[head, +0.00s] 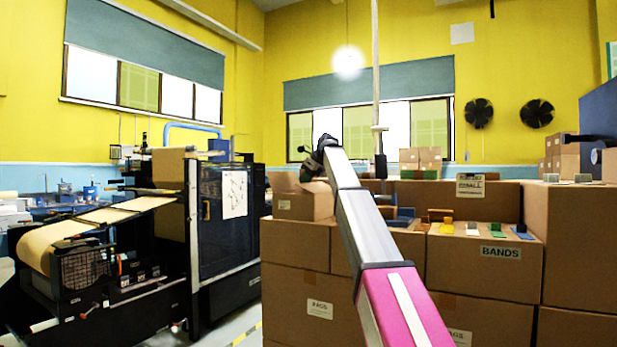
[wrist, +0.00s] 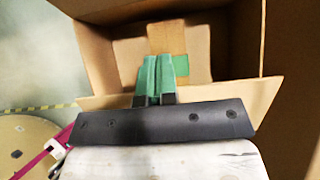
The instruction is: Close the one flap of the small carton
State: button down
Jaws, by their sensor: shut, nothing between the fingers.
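The small carton (head: 303,206) is a brown box with a white label, standing on larger cartons in the middle of the head view. In the wrist view I look down into the open carton (wrist: 212,50), with tape on its bottom. Its one flap (wrist: 262,96) is a tan panel along the near edge, spread outward and open, partly hidden behind my gripper. My gripper (wrist: 157,62) has green fingers, shut and empty, over the carton's opening at the flap side. In the head view my gripper is small and dark by the carton's top; its fingers are unclear there.
A large stack of cartons stands right of the small carton, with a box labelled BANDS (head: 500,251) bearing coloured pieces. A black machine with a brown paper roll (head: 45,245) stands at the left. Bare floor (wrist: 35,65) with a yellow-black line shows left of the carton.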

jog(key=shift+w+a+f+g+h, duration=0.15)
jog(key=shift+f+g+h, duration=0.2)
jog(key=shift+f+h, duration=0.25)
jog(key=shift+w+a+f+g+h, duration=0.15)
jog(key=shift+f+g+h, duration=0.2)
jog(key=shift+f+h, duration=0.25)
jog(key=shift+s, duration=0.1)
jog(key=shift+r, duration=0.15)
jog(key=shift+r, duration=0.65)
jog(key=shift+r, duration=0.1)
